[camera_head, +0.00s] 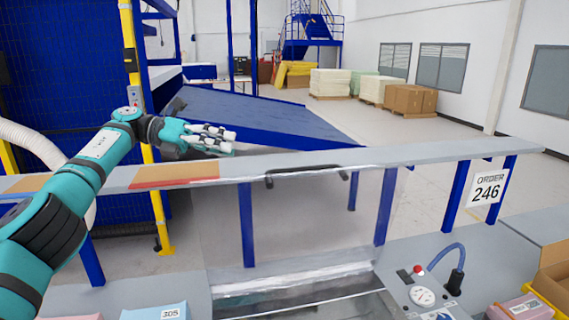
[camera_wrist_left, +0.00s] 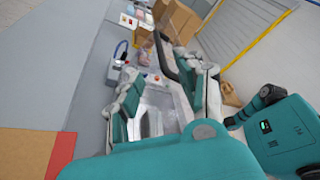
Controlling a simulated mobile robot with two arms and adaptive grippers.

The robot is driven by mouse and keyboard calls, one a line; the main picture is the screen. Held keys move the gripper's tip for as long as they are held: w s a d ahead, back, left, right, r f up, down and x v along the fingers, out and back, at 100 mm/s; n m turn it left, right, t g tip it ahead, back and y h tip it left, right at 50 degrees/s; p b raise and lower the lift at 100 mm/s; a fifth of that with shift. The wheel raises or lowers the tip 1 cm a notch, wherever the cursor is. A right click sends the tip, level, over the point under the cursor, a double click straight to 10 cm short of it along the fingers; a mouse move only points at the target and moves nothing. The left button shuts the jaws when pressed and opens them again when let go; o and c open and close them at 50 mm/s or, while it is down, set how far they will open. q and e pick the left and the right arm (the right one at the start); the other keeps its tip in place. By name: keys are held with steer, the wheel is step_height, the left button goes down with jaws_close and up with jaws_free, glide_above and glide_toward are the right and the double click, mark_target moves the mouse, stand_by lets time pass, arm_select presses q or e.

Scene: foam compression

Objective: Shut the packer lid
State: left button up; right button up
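The packer lid (camera_head: 300,215) is a clear panel standing raised over the packer, with a black handle (camera_head: 308,175) along its top edge. The packer's open chamber (camera_head: 300,305) shows below it at the bottom of the head view. My left gripper (camera_head: 228,140) is up and to the left of the handle, apart from it and empty. In the left wrist view its two fingers (camera_wrist_left: 163,98) are spread, with part of the packer seen between them. My right gripper is not seen in the head view.
A grey shelf rail (camera_head: 430,152) on blue posts runs behind the lid. A control box with a gauge (camera_head: 422,297) and blue hose stands right of the chamber. A pink pack (camera_head: 520,308) and cardboard box (camera_head: 552,280) sit further right. A blue pack (camera_head: 155,312) lies at lower left.

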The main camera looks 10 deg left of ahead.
arm_select(q)
steer(key=p, duration=0.2)
glide_toward(300, 169)
steer(key=shift+g, duration=0.3)
steer(key=p+x, duration=0.1)
steer(key=x, duration=0.2)
steer(key=p+x, duration=0.1)
steer(key=x, duration=0.2)
steer(key=w+p+x, duration=0.1)
steer(key=p+x, duration=0.1)
steer(key=x, duration=0.1)
steer(key=shift+a+f, duration=0.1)
steer(key=shift+d+f, duration=0.2)
steer(key=shift+d, duration=0.3)
steer(key=shift+w+f, duration=0.1)
steer(key=shift+f, duration=0.05)
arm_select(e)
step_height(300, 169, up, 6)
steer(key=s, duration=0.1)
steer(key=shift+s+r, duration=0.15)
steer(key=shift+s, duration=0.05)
arm_select(q)
jaws_close()
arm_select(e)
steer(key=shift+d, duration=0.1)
